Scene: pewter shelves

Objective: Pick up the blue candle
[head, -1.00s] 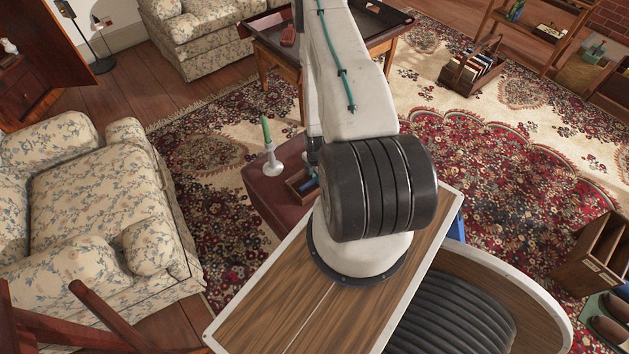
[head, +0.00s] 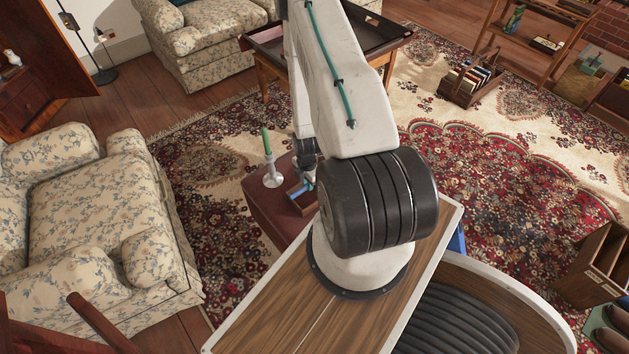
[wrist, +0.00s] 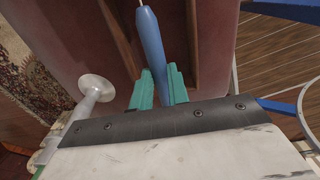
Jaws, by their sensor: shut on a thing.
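The blue candle (wrist: 151,42) lies lengthwise between the teal fingers of my gripper (wrist: 157,80) in the wrist view, its pale wick pointing to the top edge. The fingers are shut on it. Its lower end is hidden by the fingers and the wrist. In the head view the blue candle (head: 300,191) shows small at the wooden tray (head: 304,209), with my gripper (head: 309,183) low over it, partly hidden by my arm. I cannot tell whether the candle touches the tray bottom.
A green candle (head: 267,141) stands upright in a pale candlestick (head: 272,179) just left of the tray, close to my gripper. Both rest on a dark red ottoman (head: 263,202). A floral armchair (head: 95,210) stands further left.

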